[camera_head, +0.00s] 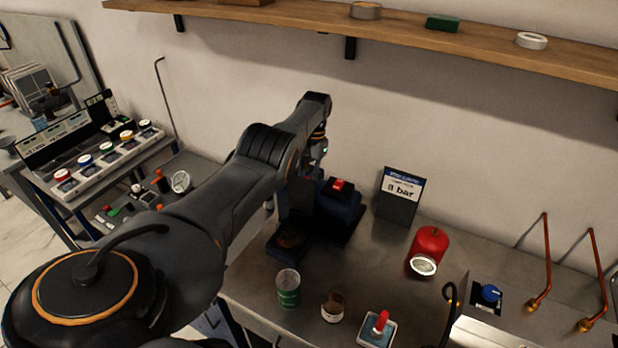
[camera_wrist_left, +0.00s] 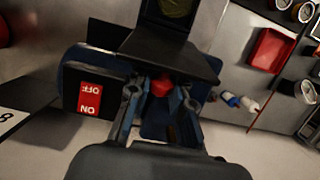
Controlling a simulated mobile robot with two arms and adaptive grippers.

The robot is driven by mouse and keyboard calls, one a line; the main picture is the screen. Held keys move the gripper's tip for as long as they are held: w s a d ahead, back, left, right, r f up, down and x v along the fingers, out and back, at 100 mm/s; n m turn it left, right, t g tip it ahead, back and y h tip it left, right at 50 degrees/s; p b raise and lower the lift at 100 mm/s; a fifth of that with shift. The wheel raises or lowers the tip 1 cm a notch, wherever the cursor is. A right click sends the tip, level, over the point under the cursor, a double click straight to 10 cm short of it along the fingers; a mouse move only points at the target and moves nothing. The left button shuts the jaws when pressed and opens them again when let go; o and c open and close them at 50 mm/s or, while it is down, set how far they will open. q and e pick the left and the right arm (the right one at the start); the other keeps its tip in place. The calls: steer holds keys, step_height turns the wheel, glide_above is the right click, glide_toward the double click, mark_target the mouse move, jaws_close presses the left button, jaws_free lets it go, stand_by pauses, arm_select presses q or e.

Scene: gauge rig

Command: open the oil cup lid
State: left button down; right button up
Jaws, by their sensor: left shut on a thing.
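A dark blue machine (camera_head: 338,205) with a red switch (camera_head: 339,185) on top stands at the back of the metal bench. My left gripper (camera_wrist_left: 162,96) is shut on a small red part (camera_wrist_left: 160,86) at the machine, which seems to be the oil cup lid. Its fingers stand one on each side of it. I cannot tell whether the lid is raised. In the head view my left arm hides the gripper's contact. My right gripper is not in view.
A shelf (camera_head: 400,32) runs above. Copper pipes (camera_head: 547,255) rise at right.

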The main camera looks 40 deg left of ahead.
arm_select(q)
steer(key=shift+w+a+r, duration=0.25)
steer(key=shift+w+r, duration=0.05)
steer(key=shift+r, duration=0.25)
steer(key=c, duration=1.3)
jaws_free()
steer(key=shift+c, duration=0.2)
steer(key=shift+o, duration=0.8)
steer(key=shift+s+d, duration=0.15)
steer(key=shift+s, duration=0.1)
steer(key=shift+f, duration=0.1)
steer(key=shift+w+r, duration=0.15)
steer(key=shift+r, duration=0.3)
steer(key=v, duration=0.3)
steer(key=s+v, duration=0.1)
steer(key=v, duration=0.2)
steer(key=s+v, duration=0.1)
steer(key=v, duration=0.2)
steer(key=shift+s+d+r, duration=0.15)
steer(key=shift+d+r, duration=0.05)
steer(key=shift+r, duration=0.05)
steer(key=shift+f, duration=0.1)
